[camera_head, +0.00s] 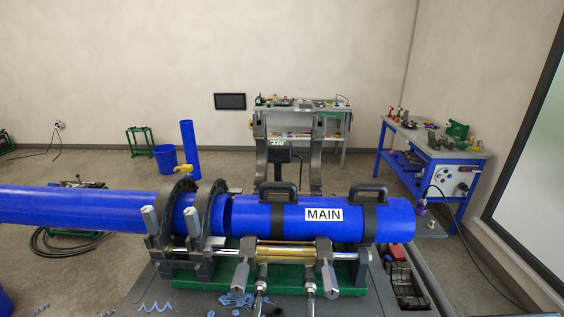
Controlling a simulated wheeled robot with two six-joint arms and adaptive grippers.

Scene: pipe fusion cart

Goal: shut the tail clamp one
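A pipe fusion machine holds two blue pipes. The left blue pipe (85,206) passes through two dark clamps, the outer clamp (178,187) and the inner clamp (214,200), both closed over it. The right blue pipe (395,219), labelled MAIN, has two black handles strapped on top. Behind it, two grey clamp upper halves stand raised, the left half (260,145) and the right half (317,150). Their grey screw handles, left (243,272) and right (328,279), hang in front. No label shows which is tail clamp one. Neither gripper is in view.
Blue shavings (238,299) lie in front of the machine. A toolbox (404,285) sits at its right. A blue-legged workbench (430,150) stands at the right and another bench (300,107) at the back wall. A dark screen unit (279,152) stands between the raised halves.

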